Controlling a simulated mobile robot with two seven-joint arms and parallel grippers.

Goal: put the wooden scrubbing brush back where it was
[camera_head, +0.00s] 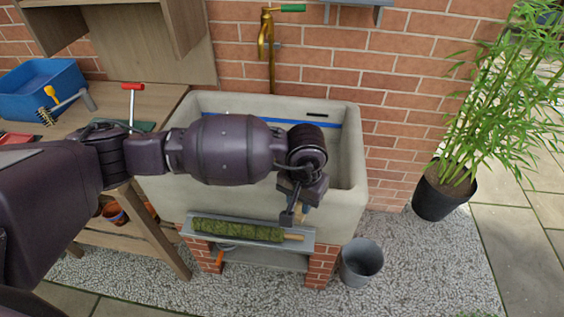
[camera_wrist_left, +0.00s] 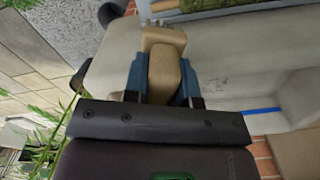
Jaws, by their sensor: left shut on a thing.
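The wooden scrubbing brush (camera_wrist_left: 164,42) is pale wood and sits between the blue-lined fingers of my left gripper (camera_wrist_left: 162,78) in the left wrist view. My left gripper (camera_head: 296,211) is shut on it, at the front of the pale sink (camera_head: 180,197). In the head view only a small tan bit of the brush (camera_head: 303,213) shows; the gripper hides the rest. Just below is a grey ledge (camera_head: 311,236) with a green mossy pole (camera_head: 238,230) lying on it. I cannot tell whether the brush touches the ledge. My right gripper is not in view.
A brass tap (camera_head: 266,40) stands behind the sink. A grey bucket (camera_head: 361,262) is on the gravel at right, with a potted bamboo (camera_head: 440,195) beyond. A wooden bench at left holds a blue tub (camera_head: 42,92) and a red-handled tool (camera_head: 132,88).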

